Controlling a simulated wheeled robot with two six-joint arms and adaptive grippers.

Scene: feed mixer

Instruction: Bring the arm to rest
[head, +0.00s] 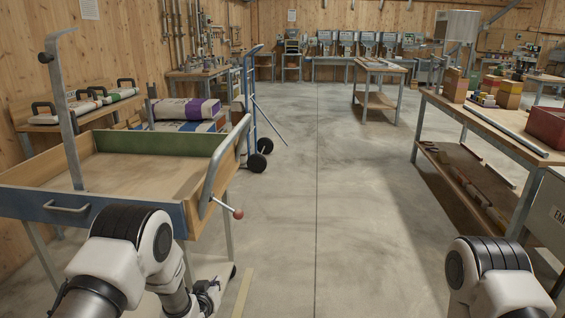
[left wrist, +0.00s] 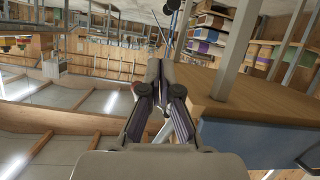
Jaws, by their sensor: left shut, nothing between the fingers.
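My left gripper (head: 212,287) hangs low in the head view, beside the right front leg of the wooden tray cart (head: 120,172) and apart from its tray. In the left wrist view my left gripper (left wrist: 162,68) is shut, its dark fingers together with nothing between them. My left arm comes in at the lower left, bent at a white and black joint. My right arm shows only as a white and black joint at the lower right; its gripper is out of view.
The tray cart has a curved metal handle with a red knob (head: 238,213). A blue hand truck (head: 257,160) stands behind it. A workbench (head: 490,125) with blocks and a red box (head: 546,126) is at the right. The concrete floor (head: 325,200) between is clear.

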